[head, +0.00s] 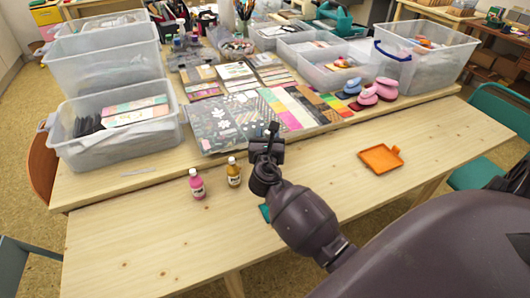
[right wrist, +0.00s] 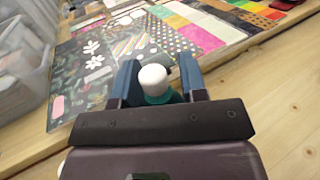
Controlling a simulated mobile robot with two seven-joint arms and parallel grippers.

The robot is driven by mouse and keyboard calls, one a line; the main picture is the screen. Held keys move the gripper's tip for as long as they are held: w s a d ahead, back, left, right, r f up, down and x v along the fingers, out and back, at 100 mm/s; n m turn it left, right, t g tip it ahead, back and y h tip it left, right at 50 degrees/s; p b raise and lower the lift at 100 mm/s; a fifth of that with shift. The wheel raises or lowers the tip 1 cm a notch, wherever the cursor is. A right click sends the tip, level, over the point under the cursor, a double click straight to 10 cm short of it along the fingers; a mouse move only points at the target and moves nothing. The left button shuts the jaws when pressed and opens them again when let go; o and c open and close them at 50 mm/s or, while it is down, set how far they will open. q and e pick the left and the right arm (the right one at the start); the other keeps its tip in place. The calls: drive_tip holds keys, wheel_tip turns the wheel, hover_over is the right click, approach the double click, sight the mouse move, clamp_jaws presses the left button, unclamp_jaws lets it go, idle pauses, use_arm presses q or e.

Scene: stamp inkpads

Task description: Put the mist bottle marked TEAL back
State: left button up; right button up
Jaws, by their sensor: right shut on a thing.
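My right gripper (right wrist: 158,88) is shut on a small teal bottle with a white cap (right wrist: 153,80), seen from above in the right wrist view. In the head view the right gripper (head: 270,133) is over the front table by the patterned paper sheets, and its own arm hides the held bottle. A pink bottle (head: 196,184) and an amber bottle (head: 233,172), both with pale caps, stand upright on the front table, left of the gripper. My left gripper is out of view.
An orange open tray (head: 380,158) lies on the front table (head: 130,240) at the right. The raised back board holds paper sheets (head: 230,122), pink stampers (head: 367,94) and clear bins (head: 115,130). The front table's left part is clear.

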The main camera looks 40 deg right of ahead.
drive_tip(key=shift+f, duration=0.25)
wheel_tip(320, 180, down, 5)
drive_tip(key=shift+f+b, duration=0.1)
drive_tip(key=shift+b, duration=0.95)
drive_tip(key=shift+f, duration=0.15)
drive_tip(key=o, duration=1)
drive_tip(key=shift+f, duration=0.1)
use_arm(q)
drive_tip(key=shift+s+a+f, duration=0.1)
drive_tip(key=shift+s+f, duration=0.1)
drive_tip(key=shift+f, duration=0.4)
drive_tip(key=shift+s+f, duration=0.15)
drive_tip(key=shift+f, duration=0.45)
use_arm(e)
drive_tip(key=shift+o, duration=0.2)
